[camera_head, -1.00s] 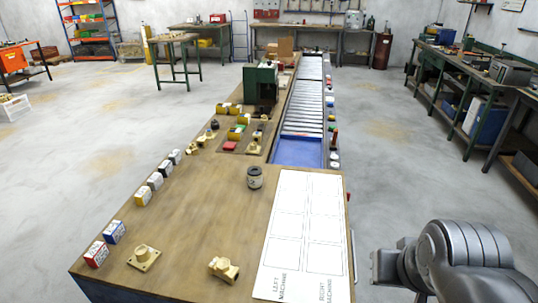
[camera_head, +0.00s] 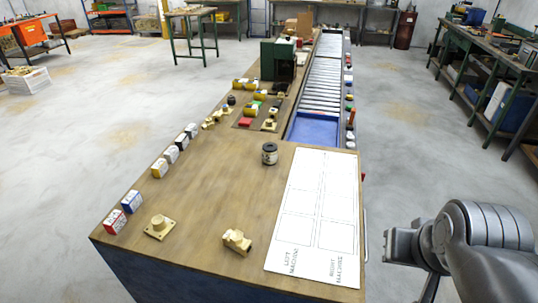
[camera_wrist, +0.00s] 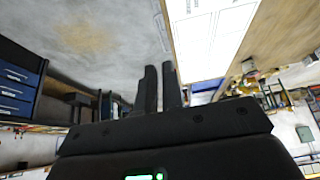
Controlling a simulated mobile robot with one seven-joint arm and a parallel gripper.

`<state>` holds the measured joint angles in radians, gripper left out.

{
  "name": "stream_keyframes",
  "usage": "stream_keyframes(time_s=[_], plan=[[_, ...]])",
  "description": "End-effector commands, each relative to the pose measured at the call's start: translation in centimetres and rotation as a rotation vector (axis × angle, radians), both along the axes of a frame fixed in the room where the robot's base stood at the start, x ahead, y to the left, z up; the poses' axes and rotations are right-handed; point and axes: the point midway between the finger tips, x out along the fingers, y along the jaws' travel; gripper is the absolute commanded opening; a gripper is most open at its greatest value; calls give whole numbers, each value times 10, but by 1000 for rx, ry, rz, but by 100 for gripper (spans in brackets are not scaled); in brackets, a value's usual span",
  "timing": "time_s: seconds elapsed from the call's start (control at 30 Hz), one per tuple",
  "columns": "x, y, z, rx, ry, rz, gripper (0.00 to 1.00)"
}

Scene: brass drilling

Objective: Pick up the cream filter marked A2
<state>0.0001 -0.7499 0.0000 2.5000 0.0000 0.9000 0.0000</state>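A small upright canister (camera_head: 270,153) with a dark top and a pale cream band stands on the wooden bench (camera_head: 215,185), just left of the white sheet. It is the likeliest match for the cream filter, but no A2 mark is readable. My gripper (camera_head: 388,246) is off the bench's right side, well away from the canister. In the wrist view, my gripper's two dark fingers (camera_wrist: 160,88) stand close together with a narrow gap and nothing visible between them.
The white sheet (camera_head: 318,215) reads LEFT MACHINE and RIGHT MACHINE. Small boxes, including a blue one (camera_head: 132,201), line the left edge. Brass fittings (camera_head: 237,241) lie near the front. A blue tray (camera_head: 315,128) and rollers run behind. Floor right of the bench is clear.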

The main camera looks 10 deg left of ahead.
Motion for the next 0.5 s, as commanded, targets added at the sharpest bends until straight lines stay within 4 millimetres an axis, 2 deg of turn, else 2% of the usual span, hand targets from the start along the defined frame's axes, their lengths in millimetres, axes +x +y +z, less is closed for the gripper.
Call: stream_keyframes(time_s=[0.07, 0.5], plan=[[0, 0, 0, 0, 0, 0, 14], [0, 0, 0, 0, 0, 0, 50]])
